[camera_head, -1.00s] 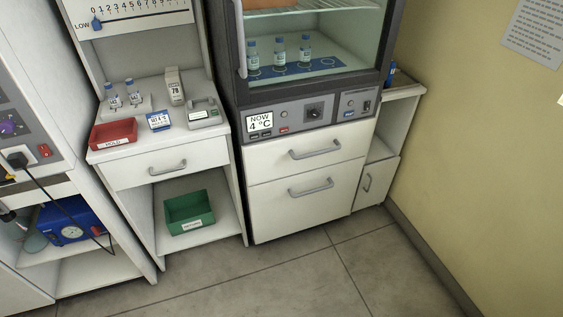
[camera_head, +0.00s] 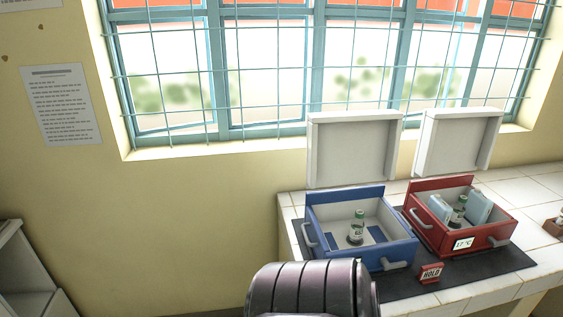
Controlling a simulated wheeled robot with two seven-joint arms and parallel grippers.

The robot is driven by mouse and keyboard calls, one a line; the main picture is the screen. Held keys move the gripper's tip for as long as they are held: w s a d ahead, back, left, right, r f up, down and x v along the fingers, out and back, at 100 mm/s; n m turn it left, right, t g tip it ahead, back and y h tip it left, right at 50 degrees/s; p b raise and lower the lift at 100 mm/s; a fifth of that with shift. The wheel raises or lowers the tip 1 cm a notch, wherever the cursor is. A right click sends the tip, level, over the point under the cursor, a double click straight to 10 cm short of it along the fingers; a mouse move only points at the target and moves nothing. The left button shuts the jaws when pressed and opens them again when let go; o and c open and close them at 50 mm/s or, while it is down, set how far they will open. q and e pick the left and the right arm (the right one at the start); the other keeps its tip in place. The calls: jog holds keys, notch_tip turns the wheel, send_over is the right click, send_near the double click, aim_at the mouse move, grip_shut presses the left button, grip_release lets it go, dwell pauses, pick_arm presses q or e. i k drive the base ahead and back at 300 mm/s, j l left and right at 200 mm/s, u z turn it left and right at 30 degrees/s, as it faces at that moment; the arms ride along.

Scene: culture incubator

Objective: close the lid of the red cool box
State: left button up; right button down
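The red cool box (camera_head: 489,234) stands on a dark mat on the tiled counter at the right. Its white lid (camera_head: 456,142) is raised upright behind it, so the box is open. Inside it are pale blue packs (camera_head: 478,206) and a small bottle with a green cap (camera_head: 458,209). A label on its front reads 17 °C. Neither of my grippers shows in the view.
A blue cool box (camera_head: 350,238) with its lid (camera_head: 352,150) also raised stands left of the red one and holds a bottle. A red HOLD sign (camera_head: 431,273) stands on the mat in front. A barred window is behind the counter.

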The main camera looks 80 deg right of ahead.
aim_at(450, 140)
jog(key=z, duration=3.75)
jog(key=j+z, duration=0.4)
jog(key=k+j+z, duration=0.15)
jog(key=j+z, duration=0.15)
jog(key=z, duration=0.15)
jog(key=k+j+z, duration=0.1)
jog(key=j+z, duration=0.3)
jog(key=l, duration=0.1)
